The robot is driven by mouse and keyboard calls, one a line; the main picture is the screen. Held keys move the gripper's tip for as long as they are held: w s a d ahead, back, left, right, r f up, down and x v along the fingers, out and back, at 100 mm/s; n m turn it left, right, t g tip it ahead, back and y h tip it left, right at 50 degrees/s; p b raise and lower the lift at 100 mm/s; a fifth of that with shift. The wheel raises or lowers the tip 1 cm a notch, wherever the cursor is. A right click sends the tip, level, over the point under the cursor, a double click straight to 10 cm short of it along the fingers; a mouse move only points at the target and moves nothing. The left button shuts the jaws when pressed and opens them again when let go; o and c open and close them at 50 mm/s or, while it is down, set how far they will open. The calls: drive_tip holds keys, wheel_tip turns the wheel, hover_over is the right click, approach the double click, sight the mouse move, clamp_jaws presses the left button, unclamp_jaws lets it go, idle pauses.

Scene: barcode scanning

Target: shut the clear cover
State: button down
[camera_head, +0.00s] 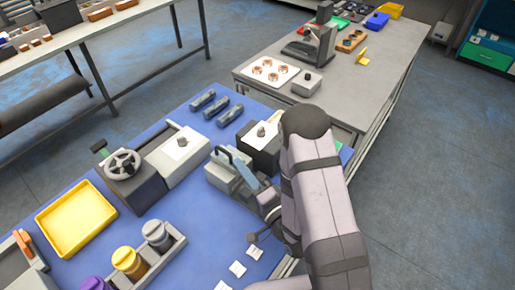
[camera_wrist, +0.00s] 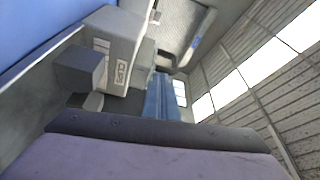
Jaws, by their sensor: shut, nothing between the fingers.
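The clear cover (camera_head: 240,166) shows as a bluish, see-through panel. It stands raised and tilted over a light grey device (camera_head: 222,174) on the blue-topped bench. In the wrist view a blue upright panel (camera_wrist: 160,97), probably the same cover, is beside a grey box with a small label (camera_wrist: 118,48). My gripper (camera_head: 264,200) is shut and empty, close to the right, near side of the cover. My arm partly hides this area, and I cannot tell whether the gripper touches the cover. The fingertips are not clear in the wrist view.
A dark box with a white top (camera_head: 262,137) stands just behind the device. A handwheel unit (camera_head: 123,164), yellow tray (camera_head: 76,216) and jar rack (camera_head: 165,255) are to the left. White cards (camera_head: 238,268) lie in front. A grey table (camera_head: 385,62) stands behind.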

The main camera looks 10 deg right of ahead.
drive_tip(key=shift+r, duration=0.1)
wheel_tip(320, 180, up, 10)
drive_tip(key=p, duration=1)
drive_tip(key=shift+f, duration=0.2)
drive_tip(key=d+f+n+g+h+b, duration=0.2)
drive_tip(key=d+f+n+g+h, duration=0.5)
drive_tip(key=f, duration=0.3)
drive_tip(key=s+d+r+n+g+b, duration=0.1)
drive_tip(key=s+d+r+g, duration=0.1)
drive_tip(key=s+g, duration=0.3)
drive_tip(key=s+d+r+n+g+h+b, duration=0.1)
drive_tip(key=s+d+n+g+b, duration=0.1)
drive_tip(key=s, duration=1.1)
drive_tip(key=d+g, duration=0.1)
drive_tip(key=g, duration=0.1)
drive_tip(key=shift+s+r+g, duration=0.25)
drive_tip(key=shift+r+g, duration=0.1)
drive_tip(key=shift+g, duration=0.05)
idle(0.6)
